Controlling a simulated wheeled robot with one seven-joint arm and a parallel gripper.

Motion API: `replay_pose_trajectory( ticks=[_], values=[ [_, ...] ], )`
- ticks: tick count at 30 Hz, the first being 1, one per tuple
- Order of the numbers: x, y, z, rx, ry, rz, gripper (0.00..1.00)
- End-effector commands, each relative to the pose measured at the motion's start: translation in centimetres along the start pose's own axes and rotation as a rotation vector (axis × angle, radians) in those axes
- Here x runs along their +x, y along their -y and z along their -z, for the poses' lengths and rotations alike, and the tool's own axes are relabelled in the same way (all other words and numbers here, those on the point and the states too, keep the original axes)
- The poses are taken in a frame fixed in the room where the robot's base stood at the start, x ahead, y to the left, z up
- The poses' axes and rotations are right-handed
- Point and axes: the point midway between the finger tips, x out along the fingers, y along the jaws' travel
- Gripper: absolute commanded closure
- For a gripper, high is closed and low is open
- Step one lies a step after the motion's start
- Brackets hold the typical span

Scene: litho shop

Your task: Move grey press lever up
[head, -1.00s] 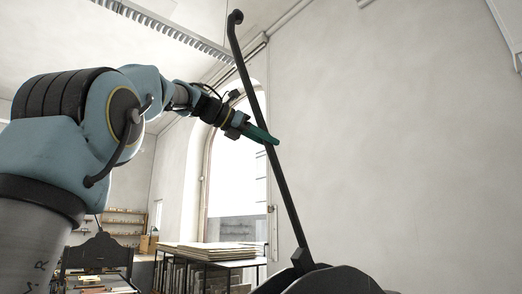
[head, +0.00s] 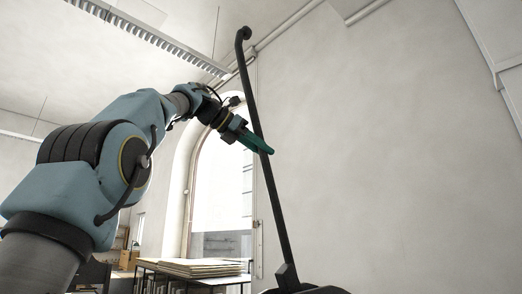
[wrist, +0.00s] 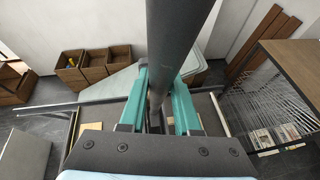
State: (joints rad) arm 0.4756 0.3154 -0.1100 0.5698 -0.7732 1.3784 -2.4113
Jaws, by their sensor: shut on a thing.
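The grey press lever (head: 272,196) is a long dark bar with a bent knob at its top. It stands steeply up from the dark press body (head: 306,289) at the bottom of the head view, leaning slightly left at the top. My gripper (head: 264,148) has teal fingers and is shut on the lever's middle part. In the wrist view the lever (wrist: 176,42) runs between the two teal fingers of my gripper (wrist: 159,92). The lower end of the lever is hidden there behind the gripper.
A table with stacked flat sheets (head: 192,267) stands by the arched window (head: 222,190). The wrist view shows wooden boxes (wrist: 78,68) on the floor and a wire rack (wrist: 268,105) at right. The wall (head: 390,150) right of the lever is bare.

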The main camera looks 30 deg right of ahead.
Motion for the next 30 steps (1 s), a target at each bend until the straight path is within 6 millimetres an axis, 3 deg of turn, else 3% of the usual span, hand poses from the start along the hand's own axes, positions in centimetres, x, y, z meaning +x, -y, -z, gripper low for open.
replay_pose_trajectory(
  ticks=[3,4,11,22,30],
  values=[
    [0.2,0.0,0.2,-0.002,-0.003,0.003,1.0],
    [0.2,0.0,0.2,-0.002,-0.003,0.003,0.66],
    [0.1,0.0,0.1,-0.001,-0.002,0.002,0.4],
    [-0.8,-0.1,0.1,-0.001,0.0,0.0,0.39],
    [-5.8,-0.1,0.1,0.0,0.0,-0.004,0.39]
  ],
)
